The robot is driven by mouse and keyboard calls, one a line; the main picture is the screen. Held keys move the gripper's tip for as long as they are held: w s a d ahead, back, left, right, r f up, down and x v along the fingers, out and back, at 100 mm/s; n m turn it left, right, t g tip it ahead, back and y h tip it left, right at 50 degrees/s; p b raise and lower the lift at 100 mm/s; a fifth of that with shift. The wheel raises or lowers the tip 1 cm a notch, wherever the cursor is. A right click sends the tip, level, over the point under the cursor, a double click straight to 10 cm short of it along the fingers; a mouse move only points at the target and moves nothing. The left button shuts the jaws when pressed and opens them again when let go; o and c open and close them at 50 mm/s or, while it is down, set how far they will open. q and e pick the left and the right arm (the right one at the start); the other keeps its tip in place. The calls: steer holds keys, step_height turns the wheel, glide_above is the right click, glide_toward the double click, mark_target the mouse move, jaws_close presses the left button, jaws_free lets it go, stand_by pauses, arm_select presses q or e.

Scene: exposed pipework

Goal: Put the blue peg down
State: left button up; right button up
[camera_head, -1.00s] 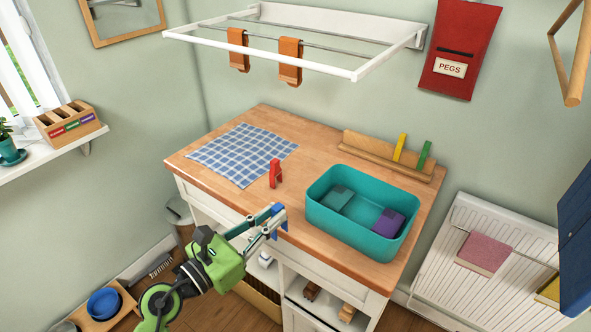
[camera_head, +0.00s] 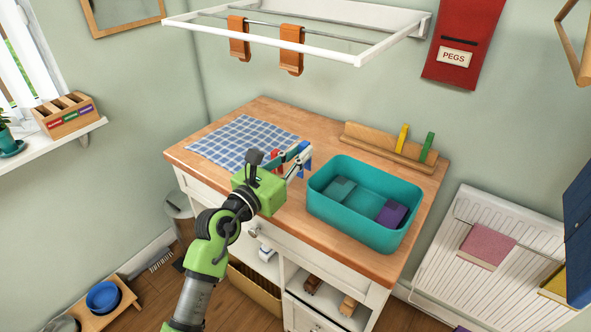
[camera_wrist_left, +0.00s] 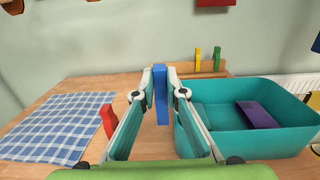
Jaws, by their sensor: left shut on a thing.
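The blue peg (camera_wrist_left: 161,93) stands upright between the fingertips of my left gripper (camera_wrist_left: 160,84) in the wrist view. In the head view, only small blue parts of it (camera_head: 308,168) show beside the left gripper (camera_head: 302,158), which is over the table between the checked cloth and the teal tub. The gripper is shut on the peg. I cannot tell whether the peg's lower end touches the tabletop (camera_head: 330,140). My right gripper is not in view.
A red peg (camera_wrist_left: 108,121) stands by the checked cloth (camera_wrist_left: 60,127), left of my gripper. The teal tub (camera_head: 365,234), holding folded cloths, is to the right. Behind, a wooden rack (camera_head: 380,149) holds a yellow peg (camera_head: 402,138) and a green peg (camera_head: 427,147).

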arm_select(q)
steer(key=w+f+b, duration=0.1)
steer(key=f, duration=0.2)
steer(key=w+f+b, duration=0.1)
steer(key=w+f, duration=0.1)
steer(key=f, duration=0.1)
steer(key=w+a+f+b, duration=0.1)
steer(key=w+f+b, duration=0.1)
steer(key=f, duration=0.1)
steer(key=shift+s, duration=0.1)
steer(key=o, duration=0.8)
steer(key=shift+f, duration=0.1)
steer(key=shift+s, duration=0.15)
steer(key=v, duration=1.1)
steer(key=shift+s+a, duration=0.25)
